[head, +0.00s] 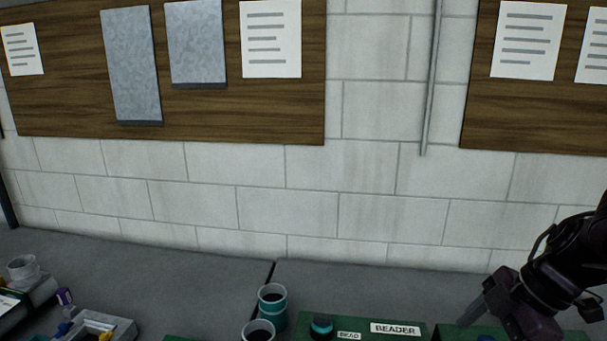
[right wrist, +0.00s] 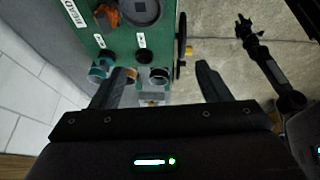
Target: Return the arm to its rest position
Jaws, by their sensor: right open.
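My right arm comes in from the right of the head view, with its gripper (head: 475,312) low at the right above the green beader panel (head: 365,328). In the right wrist view the two fingers of my right gripper (right wrist: 158,88) stand wide apart with nothing held between them. The green panel (right wrist: 150,55) with its knobs lies beyond the fingers in that view. A dark arm with a small gripper (right wrist: 250,30), which looks like my left one, shows at the upper right of the right wrist view; its jaws are too small to read. It is not in the head view.
A tray (head: 95,327) and a white container (head: 24,269) are at the far left. The block wall (head: 285,215) with wooden boards rises behind. The bench's middle back is clear.

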